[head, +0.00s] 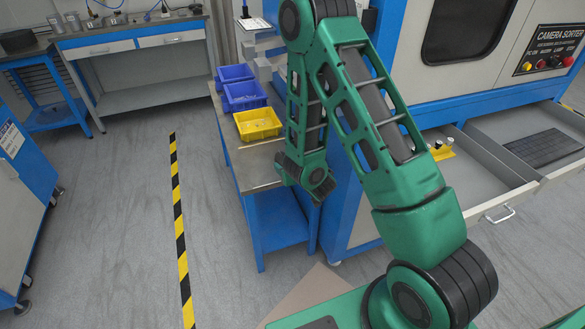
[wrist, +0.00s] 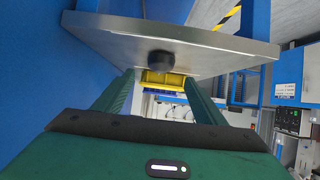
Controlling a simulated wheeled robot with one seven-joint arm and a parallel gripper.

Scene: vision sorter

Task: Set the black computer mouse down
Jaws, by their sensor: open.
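The black computer mouse (wrist: 160,61) shows in the wrist view as a dark rounded shape at the grey metal top of the blue side table (wrist: 215,55). It lies ahead of my gripper (wrist: 160,80), whose two green fingers are spread apart with nothing seen held between them. In the head view the same table (head: 258,170) stands left of the large machine, and the end of my arm is over its near right part. The mouse cannot be made out there, with my arm in the way.
A yellow bin (head: 257,124) and blue bins (head: 243,96) stand farther back on the table. The machine (head: 400,70) rises to the right, with two open drawers; one holds a black keyboard (head: 545,148). The floor left of the table is clear, with a striped line (head: 180,225).

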